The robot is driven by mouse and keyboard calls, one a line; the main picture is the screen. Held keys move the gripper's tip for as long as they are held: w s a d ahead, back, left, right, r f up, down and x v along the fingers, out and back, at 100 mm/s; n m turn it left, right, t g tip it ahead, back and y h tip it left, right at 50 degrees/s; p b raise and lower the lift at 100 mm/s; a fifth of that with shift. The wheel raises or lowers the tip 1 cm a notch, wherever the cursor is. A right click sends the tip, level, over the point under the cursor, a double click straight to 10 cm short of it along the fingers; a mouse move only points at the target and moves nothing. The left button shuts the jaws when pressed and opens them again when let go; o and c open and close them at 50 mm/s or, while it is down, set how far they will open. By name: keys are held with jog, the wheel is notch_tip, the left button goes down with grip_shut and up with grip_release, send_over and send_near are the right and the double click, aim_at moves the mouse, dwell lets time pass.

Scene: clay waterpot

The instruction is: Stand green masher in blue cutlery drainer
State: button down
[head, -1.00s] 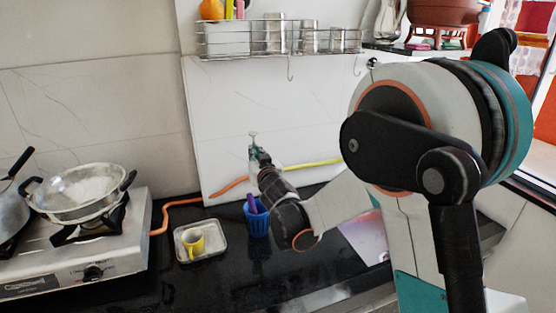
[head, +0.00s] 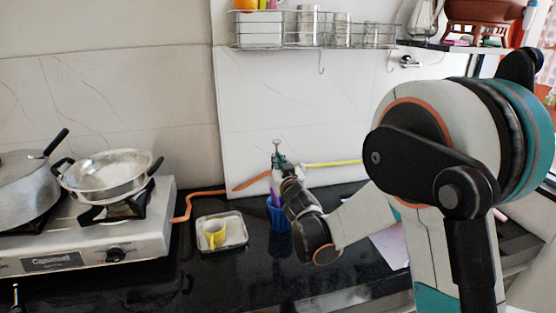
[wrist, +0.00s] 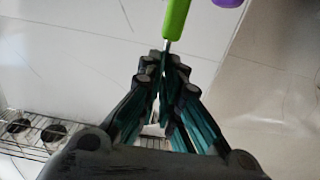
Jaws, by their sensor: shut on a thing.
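The green masher's green handle (wrist: 177,18) and thin metal shaft show at the top of the wrist view. My gripper (wrist: 163,68) is shut on the shaft. In the head view the masher's metal head (head: 276,143) shows small above my gripper (head: 278,160); its handle is hard to make out there. The blue cutlery drainer (head: 279,215) stands on the black counter, below my gripper and partly behind my arm. A purple handle stands in it and shows at the top edge of the wrist view (wrist: 228,2). The drainer's opening is hidden.
A metal tray (head: 240,232) with a yellow cup (head: 214,233) lies left of the drainer. A stove (head: 90,245) with a pan (head: 108,178) and a pot (head: 25,195) stands further left. A wire shelf (head: 320,38) hangs above. An orange hose (head: 205,192) runs along the wall.

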jog(key=shift+s+f+b, duration=0.2)
jog(key=shift+f+b, duration=0.3)
jog(key=shift+f, duration=0.7)
jog(key=shift+s+f+b, duration=0.15)
jog(key=shift+f+b, duration=0.4)
jog(key=shift+f, duration=0.65)
jog(key=shift+s+f+b, duration=0.2)
jog(key=shift+f+b, duration=0.3)
jog(key=shift+f, duration=0.95)
jog(key=w+f, duration=0.2)
jog(key=shift+w+f, duration=0.15)
jog(key=shift+f, duration=0.15)
jog(key=shift+s+r, duration=0.8)
jog(key=shift+s, duration=0.1)
jog(key=shift+w+f, duration=0.2)
jog(key=c, duration=2.1)
grip_release()
jog(key=shift+w+f, duration=0.15)
jog(key=shift+w, duration=0.05)
jog(key=o, duration=0.4)
jog(key=shift+s+r, duration=0.2)
jog(key=shift+r, duration=0.05)
jog(key=shift+w+f, duration=0.1)
